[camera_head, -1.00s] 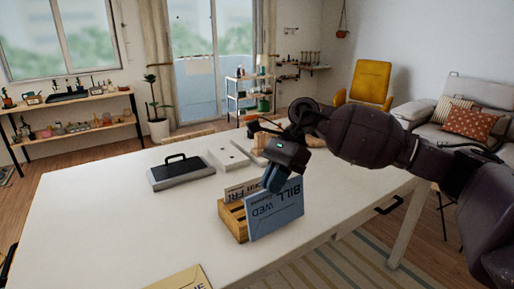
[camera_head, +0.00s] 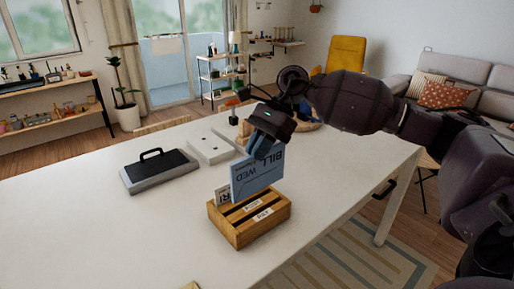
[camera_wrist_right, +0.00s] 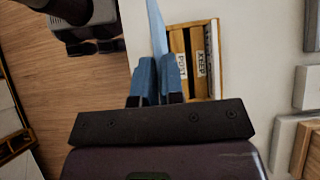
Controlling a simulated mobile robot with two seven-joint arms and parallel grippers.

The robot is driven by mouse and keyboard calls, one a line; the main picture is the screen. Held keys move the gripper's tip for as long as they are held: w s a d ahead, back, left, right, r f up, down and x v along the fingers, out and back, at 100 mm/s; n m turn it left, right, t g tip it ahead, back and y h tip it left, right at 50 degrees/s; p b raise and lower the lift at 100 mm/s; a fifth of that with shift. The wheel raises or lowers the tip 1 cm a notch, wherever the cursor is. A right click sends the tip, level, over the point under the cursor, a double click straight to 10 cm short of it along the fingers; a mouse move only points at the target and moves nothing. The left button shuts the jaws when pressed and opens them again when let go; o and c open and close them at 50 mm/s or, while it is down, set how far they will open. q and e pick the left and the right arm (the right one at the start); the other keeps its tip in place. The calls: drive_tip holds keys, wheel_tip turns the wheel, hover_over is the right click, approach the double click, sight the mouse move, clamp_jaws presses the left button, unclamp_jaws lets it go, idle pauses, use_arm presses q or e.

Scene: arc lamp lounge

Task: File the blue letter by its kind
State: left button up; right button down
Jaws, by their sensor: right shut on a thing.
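In the right wrist view the letter (camera_wrist_right: 156,28) shows nearly edge-on between the blue fingertips (camera_wrist_right: 158,78). The wooden letter holder (camera_head: 250,232) stands on the table below it, with slot labels that read POST and KEEP in the wrist view (camera_wrist_right: 215,60). The letter appears above the holder; its exact slot alignment is unclear. A white letter (camera_head: 222,197) stands in the rear slot.
The white table (camera_head: 150,235) is largely clear on the left and front. A grey case with a black handle (camera_head: 160,172) and a white flat box (camera_head: 208,146) lie behind the holder. A sliver of a yellow envelope (camera_head: 190,286) shows at the bottom edge.

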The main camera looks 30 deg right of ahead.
drive_tip(key=shift+f, duration=0.1)
drive_tip(key=shift+f+b, duration=0.25)
drive_tip(key=shift+b, duration=0.1)
drive_tip(key=shift+f+b, duration=1)
drive_tip(key=shift+f, duration=1.2)
drive_tip(key=shift+f+b, duration=0.2)
drive_tip(key=shift+b, duration=0.15)
drive_tip(key=shift+f, duration=0.2)
